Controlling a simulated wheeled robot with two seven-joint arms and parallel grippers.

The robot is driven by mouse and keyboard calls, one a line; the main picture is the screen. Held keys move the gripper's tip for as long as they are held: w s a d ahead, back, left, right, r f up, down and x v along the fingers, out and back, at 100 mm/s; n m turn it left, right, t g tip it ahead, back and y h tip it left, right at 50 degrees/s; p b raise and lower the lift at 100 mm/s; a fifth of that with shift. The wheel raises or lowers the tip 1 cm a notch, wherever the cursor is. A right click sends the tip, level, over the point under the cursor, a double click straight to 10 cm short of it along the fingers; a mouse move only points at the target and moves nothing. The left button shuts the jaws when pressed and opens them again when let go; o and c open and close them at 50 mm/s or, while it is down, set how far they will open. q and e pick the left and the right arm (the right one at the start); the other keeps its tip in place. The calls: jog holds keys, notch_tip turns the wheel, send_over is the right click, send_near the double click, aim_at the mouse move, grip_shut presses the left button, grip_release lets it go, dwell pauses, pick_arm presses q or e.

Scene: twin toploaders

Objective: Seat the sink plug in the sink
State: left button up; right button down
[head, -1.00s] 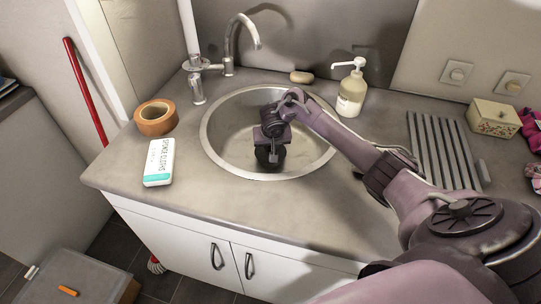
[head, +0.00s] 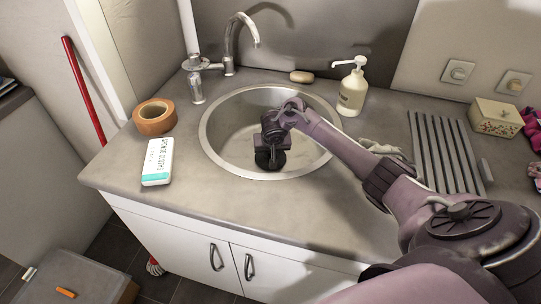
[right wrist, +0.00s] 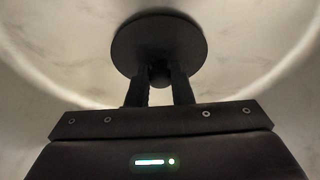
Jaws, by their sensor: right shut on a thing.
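The round metal sink (head: 225,148) is set into the grey counter. My right gripper (head: 270,146) reaches down inside the basin. It is shut on the dark round sink plug (head: 270,160), which shows below the fingers near the front part of the basin. In the right wrist view the plug (right wrist: 160,40) is a black disc with a short stem, and the fingers of my right gripper (right wrist: 160,78) close on that stem. The drain hole is not visible in either view; I cannot tell whether the plug touches the basin floor. My left gripper is not in view.
A tap (head: 230,45) stands behind the sink. Soap (head: 301,77) and a pump bottle (head: 352,90) stand behind right. A ridged drainer (head: 443,150) lies right.

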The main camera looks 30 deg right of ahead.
jog(key=c, duration=1.2)
grip_release()
jog(key=p+v, duration=0.2)
jog(key=v, duration=0.5)
jog(key=shift+s+r, duration=0.15)
jog(key=shift+r, duration=0.15)
